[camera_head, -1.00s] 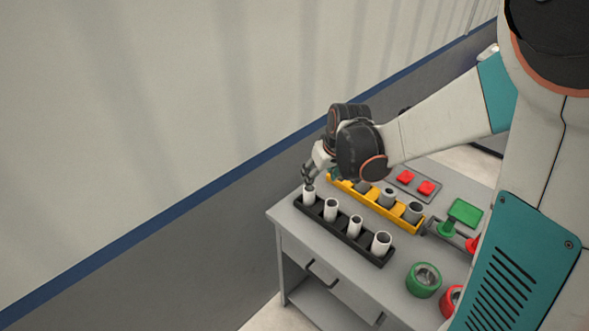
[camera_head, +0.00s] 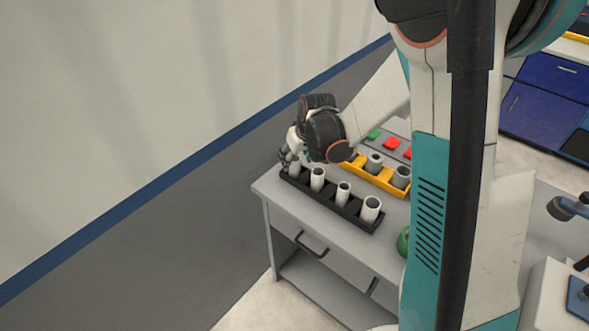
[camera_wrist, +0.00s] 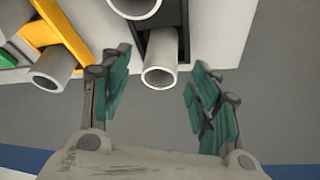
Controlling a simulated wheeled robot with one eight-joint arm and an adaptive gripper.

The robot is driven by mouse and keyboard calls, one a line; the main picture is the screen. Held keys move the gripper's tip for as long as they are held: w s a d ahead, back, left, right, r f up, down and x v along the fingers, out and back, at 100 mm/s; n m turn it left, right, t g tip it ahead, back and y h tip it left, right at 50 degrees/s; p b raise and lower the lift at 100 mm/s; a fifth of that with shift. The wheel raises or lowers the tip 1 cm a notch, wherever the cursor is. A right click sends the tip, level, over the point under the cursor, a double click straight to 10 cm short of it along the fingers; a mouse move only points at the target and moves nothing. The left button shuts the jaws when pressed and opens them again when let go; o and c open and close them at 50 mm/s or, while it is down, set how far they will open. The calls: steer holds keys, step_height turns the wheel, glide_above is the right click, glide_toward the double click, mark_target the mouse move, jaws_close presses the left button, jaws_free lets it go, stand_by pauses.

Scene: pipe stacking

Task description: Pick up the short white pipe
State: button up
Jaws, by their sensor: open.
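A row of white pipes stands upright in a black rack (camera_head: 330,204) on the grey table. My gripper (camera_head: 289,163) is at the rack's far left end, at the end pipe (camera_head: 294,169). The other white pipes (camera_head: 317,178) stand to its right; I cannot tell for sure which is the short one. In the wrist view my gripper (camera_wrist: 160,65) is open, its green-padded fingers on either side of the end white pipe (camera_wrist: 160,76). Gaps show between the pipe and both fingers. Another white pipe (camera_wrist: 134,8) is cut off at the top.
A yellow rack (camera_head: 380,178) with grey pipes (camera_head: 401,176) stands behind the black rack; it also shows in the wrist view (camera_wrist: 62,30). Red blocks (camera_head: 392,143) lie behind it. A green ring (camera_head: 404,242) is partly hidden by my body. The wall (camera_head: 150,120) is close on the left.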

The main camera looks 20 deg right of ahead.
mark_target(295, 159)
steer(key=b+x, duration=0.1)
steer(key=x, duration=0.3)
steer(key=shift+r, duration=0.15)
steer(key=c, duration=1.1)
steer(key=shift+o, duration=0.2)
steer(key=shift+r, duration=0.15)
step_height(295, 159, up, 20)
steer(key=p, duration=0.6)
steer(key=shift+p, duration=0.3)
